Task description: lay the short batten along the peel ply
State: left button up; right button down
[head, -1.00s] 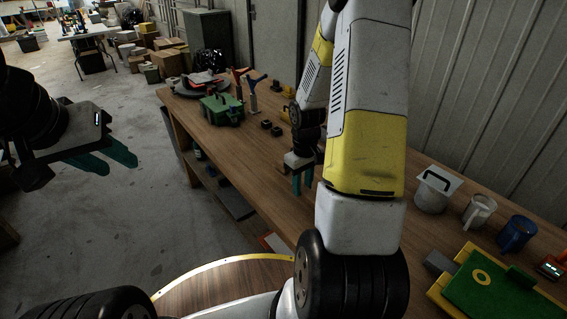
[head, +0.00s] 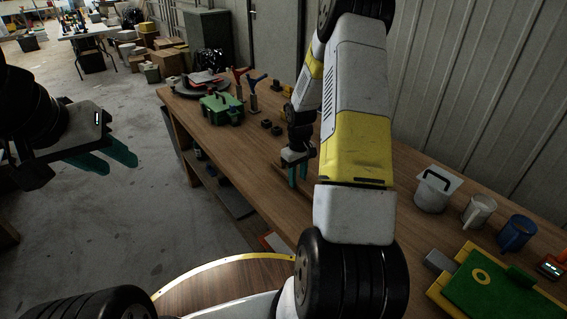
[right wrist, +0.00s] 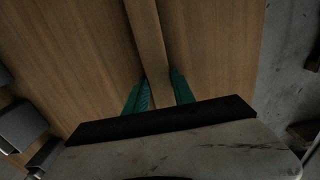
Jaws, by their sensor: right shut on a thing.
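My right gripper (head: 297,174) is over the wooden workbench (head: 215,145), with its teal fingers pointing down. In the right wrist view, its fingers (right wrist: 160,90) are shut on a narrow wooden batten (right wrist: 149,40), one finger on each side. The batten runs away from the fingers to the top edge of that view, above the bench top. My left gripper (head: 122,158) is open and empty over the floor, left of the bench. I cannot identify the peel ply in either view.
Small dark blocks (head: 271,127) lie nearer.

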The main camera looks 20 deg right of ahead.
jog(key=shift+f, duration=0.1)
jog(key=c, duration=1.4)
grip_release()
jog(key=o, duration=0.3)
jog(key=shift+o, duration=0.2)
